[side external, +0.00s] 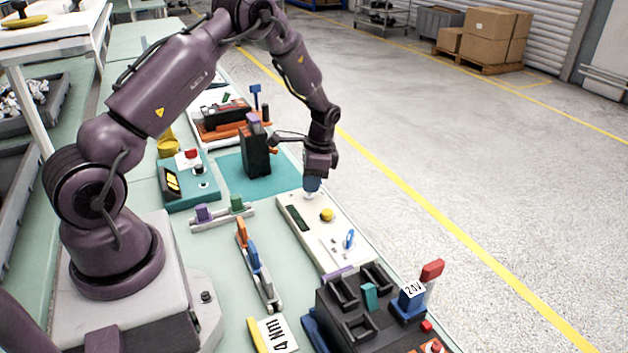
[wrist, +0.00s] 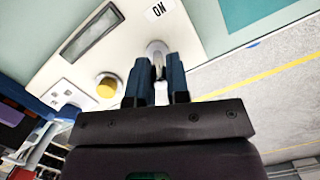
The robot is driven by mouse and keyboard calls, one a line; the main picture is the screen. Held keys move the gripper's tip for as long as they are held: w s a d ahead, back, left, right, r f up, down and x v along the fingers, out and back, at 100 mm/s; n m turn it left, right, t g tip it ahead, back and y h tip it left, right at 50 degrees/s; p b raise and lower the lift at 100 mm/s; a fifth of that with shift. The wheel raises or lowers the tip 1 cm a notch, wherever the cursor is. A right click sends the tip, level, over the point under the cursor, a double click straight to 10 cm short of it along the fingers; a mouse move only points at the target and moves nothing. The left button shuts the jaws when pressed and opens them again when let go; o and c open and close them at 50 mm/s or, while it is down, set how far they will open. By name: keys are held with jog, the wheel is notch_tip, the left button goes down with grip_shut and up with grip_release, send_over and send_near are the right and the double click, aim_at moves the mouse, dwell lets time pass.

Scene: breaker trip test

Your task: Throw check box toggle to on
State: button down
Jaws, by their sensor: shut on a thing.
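The check box is a long cream panel (side external: 316,240) at the table's right edge, also in the wrist view (wrist: 125,62). It has a dark window (wrist: 92,33), a yellow knob (wrist: 107,86) and a white ON label (wrist: 159,9). The toggle (wrist: 157,57) is a small metal lever on a round base, near the ON-label end. My gripper (side external: 312,190) points down at that end of the box. In the wrist view its blue fingers (wrist: 160,82) are shut on the toggle, which is partly hidden between them. I cannot tell which way the toggle leans.
A teal mat (side external: 233,178) with a black block (side external: 255,158) lies beyond the box. A black module rack (side external: 345,318) stands close at its near end. The floor right of the table is clear.

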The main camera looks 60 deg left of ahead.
jog(key=s+t, duration=0.1)
jog(key=t, duration=0.1)
jog(key=s+t, duration=0.1)
jog(key=t, duration=0.1)
jog(key=shift+s+d+f+t, duration=0.1)
jog(key=shift+s+t, duration=0.1)
jog(key=shift+t, duration=0.6)
jog(key=shift+s+f+t, duration=0.1)
jog(key=shift+s+t, duration=0.05)
jog(key=shift+t, duration=0.65)
jog(key=c, duration=1.1)
grip_release()
jog(key=v, duration=0.7)
jog(key=shift+s+r, duration=0.2)
jog(key=shift+s, duration=0.05)
